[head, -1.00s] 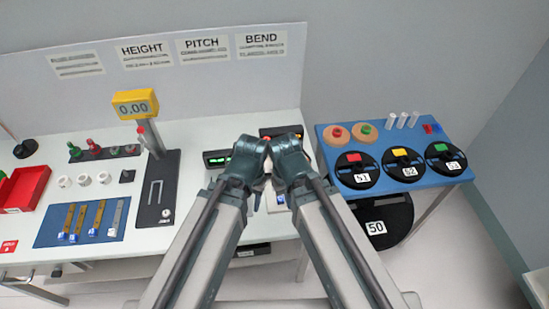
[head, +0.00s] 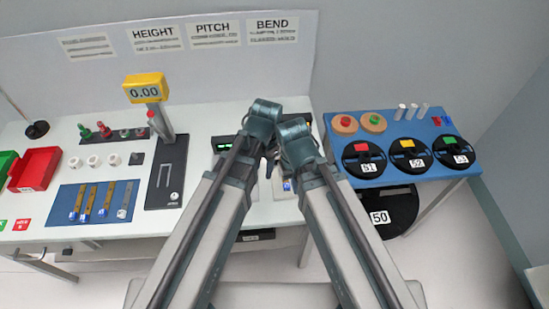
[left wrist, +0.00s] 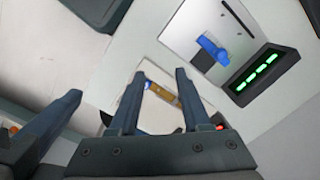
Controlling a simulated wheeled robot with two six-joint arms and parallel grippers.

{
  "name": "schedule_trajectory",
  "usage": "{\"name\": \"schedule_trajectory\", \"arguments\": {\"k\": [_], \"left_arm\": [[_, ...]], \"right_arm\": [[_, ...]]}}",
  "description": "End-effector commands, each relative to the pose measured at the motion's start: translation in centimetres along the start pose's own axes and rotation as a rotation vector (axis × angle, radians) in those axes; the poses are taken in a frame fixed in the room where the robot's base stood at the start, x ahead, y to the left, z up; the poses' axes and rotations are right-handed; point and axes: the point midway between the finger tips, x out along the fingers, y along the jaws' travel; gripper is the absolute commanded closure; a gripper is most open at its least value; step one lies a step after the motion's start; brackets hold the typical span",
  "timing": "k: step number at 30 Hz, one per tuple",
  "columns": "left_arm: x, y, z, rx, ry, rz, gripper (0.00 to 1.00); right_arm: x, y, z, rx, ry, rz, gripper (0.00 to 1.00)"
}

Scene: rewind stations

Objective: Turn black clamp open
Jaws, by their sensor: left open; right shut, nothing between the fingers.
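I cannot make out a black clamp for certain in either view; the arms hide part of the middle of the bench. My left gripper (head: 266,168) is over the middle of the white bench, and the left wrist view shows its two fingers (left wrist: 157,98) apart. Between and beyond them lies a pale plate with a brass-coloured strip (left wrist: 161,92), not held. A blue lever (left wrist: 213,50) on a light panel is up and right of the fingers. My right gripper (head: 284,172) is close beside the left one; its fingers are partly hidden in the head view.
A black box with green digits (left wrist: 262,80) stands beside the panel. The height gauge with a yellow display (head: 146,88) stands left of my arms. A blue mat (head: 70,205) holds strips. At right, a blue table (head: 425,128) carries several black reels.

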Motion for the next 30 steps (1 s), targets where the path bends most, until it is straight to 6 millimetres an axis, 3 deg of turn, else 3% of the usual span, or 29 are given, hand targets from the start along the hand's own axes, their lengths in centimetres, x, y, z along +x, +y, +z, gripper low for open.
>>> {"name": "schedule_trajectory", "arguments": {"k": [1, 3, 10, 15, 22, 30], "left_arm": [[-0.8, -1.4, -2.8, 0.098, 0.009, 0.006, 0.53], [-1.2, -2.6, -5.1, 0.248, 0.023, 0.013, 0.53], [-2.1, -5.3, -10.2, 0.612, 0.061, 0.020, 0.53], [-2.3, -5.9, -11.2, 0.711, 0.071, 0.019, 0.53], [-2.0, -5.8, -11.1, 0.719, 0.072, 0.018, 0.53], [0.1, -5.7, -11.2, 0.718, 0.071, 0.018, 0.53]], "right_arm": [[-0.7, 0.1, 0.0, 0.000, 0.000, 0.000, 1.00], [-1.0, 0.1, 0.1, 0.000, 0.000, 0.000, 1.00], [-1.8, 0.2, 0.1, -0.001, 0.000, 0.000, 1.00], [-1.9, 0.2, 0.1, -0.001, 0.000, 0.000, 1.00], [-1.6, 0.1, 0.1, -0.001, 0.000, 0.000, 1.00], [0.4, 0.0, 0.0, 0.000, 0.000, 0.000, 1.00]]}}
